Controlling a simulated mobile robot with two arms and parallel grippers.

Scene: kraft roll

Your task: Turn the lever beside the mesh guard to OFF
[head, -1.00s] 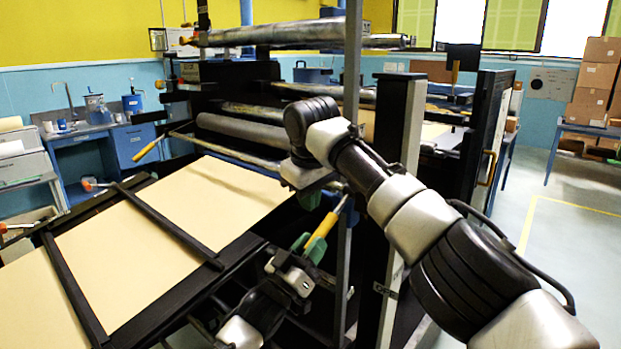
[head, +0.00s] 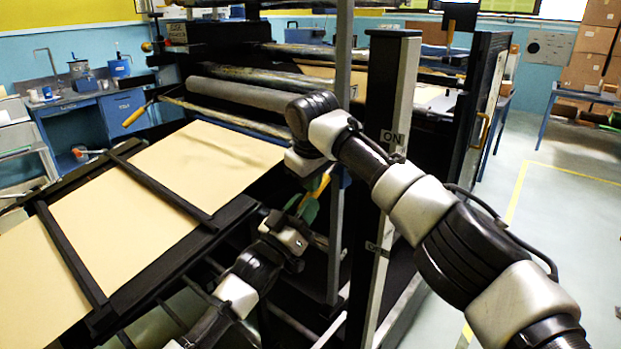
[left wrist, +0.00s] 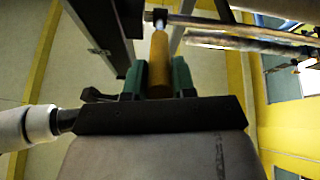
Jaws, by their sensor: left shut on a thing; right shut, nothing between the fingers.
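The lever has a yellow handle (head: 319,188) beside the dark upright post (head: 385,190) of the machine. My left gripper (head: 306,208) has green fingers shut around this handle. An ON label (head: 392,137) is on the post, and a lower label (head: 378,248) is too small to read. My right gripper (head: 303,165) is close above the handle and partly covers it; its fingers are hidden. I cannot pick out the mesh guard.
A cream sheet (head: 185,160) with dark bars slopes at the left. A second yellow handle (head: 135,115) is on a rod at the far left. Metal rollers (head: 240,93) lie behind. A thin grey post (head: 340,220) stands close beside my grippers. Open floor (head: 560,240) is at the right.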

